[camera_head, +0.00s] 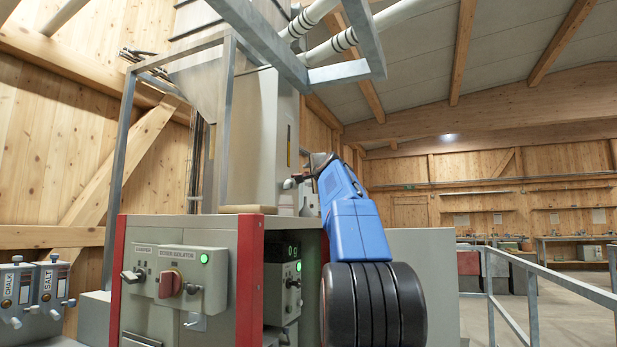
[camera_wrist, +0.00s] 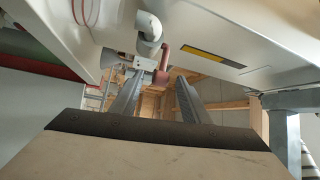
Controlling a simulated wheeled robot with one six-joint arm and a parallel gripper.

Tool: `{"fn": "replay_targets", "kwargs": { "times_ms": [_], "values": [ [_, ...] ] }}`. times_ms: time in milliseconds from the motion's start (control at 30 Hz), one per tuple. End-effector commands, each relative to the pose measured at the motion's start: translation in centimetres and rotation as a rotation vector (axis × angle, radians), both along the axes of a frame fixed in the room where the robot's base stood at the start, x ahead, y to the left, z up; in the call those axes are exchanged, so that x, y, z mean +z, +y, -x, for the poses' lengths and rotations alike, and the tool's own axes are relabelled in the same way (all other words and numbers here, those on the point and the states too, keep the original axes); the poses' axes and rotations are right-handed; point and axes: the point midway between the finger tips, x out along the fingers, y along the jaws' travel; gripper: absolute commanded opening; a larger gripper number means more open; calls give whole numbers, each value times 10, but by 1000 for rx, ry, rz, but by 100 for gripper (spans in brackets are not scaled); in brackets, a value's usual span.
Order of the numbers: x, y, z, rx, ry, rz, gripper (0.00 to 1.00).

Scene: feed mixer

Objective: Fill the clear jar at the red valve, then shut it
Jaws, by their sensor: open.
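In the wrist view, my gripper (camera_wrist: 160,80) has its two grey fingers apart, with nothing held between them. A dull red valve part (camera_wrist: 164,62) hangs beyond the fingertips, below a pale bent pipe (camera_wrist: 149,28). It looks close to the fingertips, but I cannot tell whether they touch. In the head view, my blue arm reaches up to the machine's tall grey housing, and the fingertips are too small to make out. A small pale vessel (camera_head: 286,203) stands on the machine top below my wrist; I cannot tell whether it is the clear jar.
A grey cabinet (camera_head: 176,315) with red posts carries a box of knobs (camera_head: 175,277) and a green light. Units labelled CHALK and SALT (camera_head: 34,287) stand at left. A metal frame (camera_head: 116,165) surrounds the hopper. A railing (camera_head: 545,275) and open floor lie at right.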

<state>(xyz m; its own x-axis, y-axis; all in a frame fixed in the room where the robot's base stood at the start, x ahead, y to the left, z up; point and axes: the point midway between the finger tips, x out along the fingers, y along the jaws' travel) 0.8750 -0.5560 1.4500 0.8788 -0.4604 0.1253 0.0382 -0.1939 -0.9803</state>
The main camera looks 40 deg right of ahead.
Motion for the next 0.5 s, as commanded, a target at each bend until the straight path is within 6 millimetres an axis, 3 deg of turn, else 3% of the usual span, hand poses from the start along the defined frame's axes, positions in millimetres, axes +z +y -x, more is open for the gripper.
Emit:
{"fn": "replay_targets", "kwargs": {
  "times_ms": [333, 500],
  "values": [
    [1, -1, -2, 0, 0, 0, 42],
    [0, -1, -2, 0, 0, 0, 4]
  ]
}}
